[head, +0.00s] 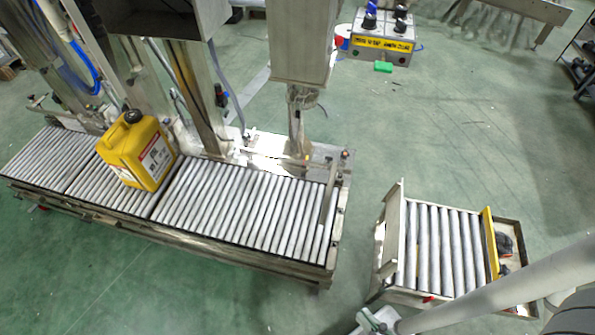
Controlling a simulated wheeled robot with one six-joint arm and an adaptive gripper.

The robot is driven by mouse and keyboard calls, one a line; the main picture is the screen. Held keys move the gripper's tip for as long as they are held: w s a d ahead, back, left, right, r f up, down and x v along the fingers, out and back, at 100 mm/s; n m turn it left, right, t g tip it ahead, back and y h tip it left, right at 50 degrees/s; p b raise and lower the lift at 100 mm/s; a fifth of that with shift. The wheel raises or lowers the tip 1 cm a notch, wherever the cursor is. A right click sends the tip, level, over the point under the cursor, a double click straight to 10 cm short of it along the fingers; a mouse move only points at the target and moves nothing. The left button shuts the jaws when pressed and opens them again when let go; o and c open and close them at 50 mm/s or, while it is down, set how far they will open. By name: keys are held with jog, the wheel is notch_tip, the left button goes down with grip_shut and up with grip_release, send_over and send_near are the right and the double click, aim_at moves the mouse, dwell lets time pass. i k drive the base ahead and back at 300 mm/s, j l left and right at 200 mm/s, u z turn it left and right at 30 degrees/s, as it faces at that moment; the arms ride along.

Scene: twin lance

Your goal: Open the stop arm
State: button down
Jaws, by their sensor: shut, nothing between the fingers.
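A thin metal bar (328,205), which looks like the stop arm, lies across the right end of the long roller conveyor (235,210). A yellow jerrycan (137,150) stands upright on the rollers well to the left of that bar, apart from it. My gripper (372,320) is at the bottom edge, partly cut off by the frame. It looks shut and empty, below and to the right of the bar and apart from it.
A short roller cart (442,247) with a yellow end plate (490,243) stands to the right, across a gap of green floor. A control box (383,40) with knobs is at the top. Filling-machine columns (195,95) rise behind the conveyor.

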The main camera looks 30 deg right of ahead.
aim_at(325, 206)
jog(key=i+j+z, duration=0.1)
jog(key=z, duration=0.3)
jog(key=j+z, duration=0.15)
jog(key=z, duration=0.2)
jog(key=i+j+z, duration=0.25)
jog(key=j, duration=0.4)
jog(key=j+z, duration=0.25)
jog(key=j, duration=0.35)
jog(key=j+z, duration=0.2)
jog(key=j, duration=1.15)
jog(key=i+j, duration=0.15)
jog(key=j, duration=0.5)
